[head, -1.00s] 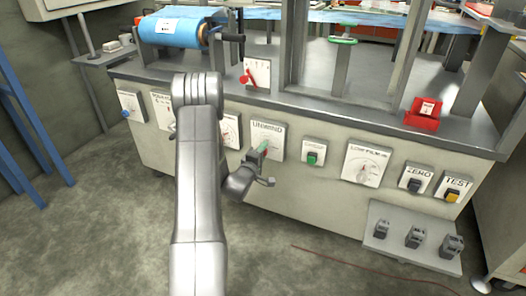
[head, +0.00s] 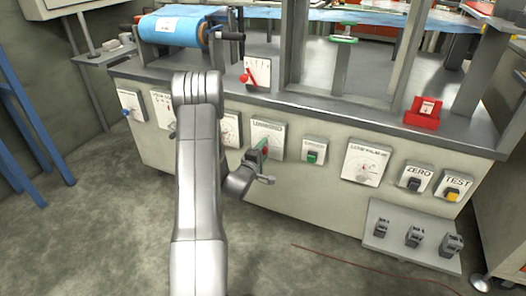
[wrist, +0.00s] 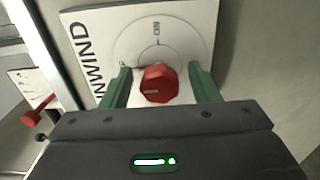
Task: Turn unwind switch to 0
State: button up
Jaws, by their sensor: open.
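The unwind switch is a red faceted knob (wrist: 158,84) on a white dial plate (wrist: 195,35) lettered UNWIND, seen in the wrist view. A short pale mark shows on the knob; the small dial print is hard to read. My gripper (wrist: 160,85) is open, with one green finger on each side of the knob and a visible gap to each. In the head view the UNWIND plate (head: 258,128) is on the front of the machine, and my gripper (head: 264,147) is at its lower part, hiding the knob.
A green button (head: 312,156) and a larger dial plate (head: 364,163) are to the right. More dials are to the left, partly behind my arm. A red lever (head: 252,77) sits above; a shelf (head: 385,248) with several small dark devices juts out lower right.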

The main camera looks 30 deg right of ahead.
jog(key=p+v, duration=0.2)
jog(key=v, duration=1.1)
jog(key=shift+s+a+p, duration=0.25)
jog(key=shift+s+p, duration=0.05)
jog(key=shift+p, duration=0.05)
jog(key=b+x, duration=0.2)
jog(key=x, duration=1.2)
jog(key=shift+a+b, duration=0.1)
jog(key=shift+b, duration=0.3)
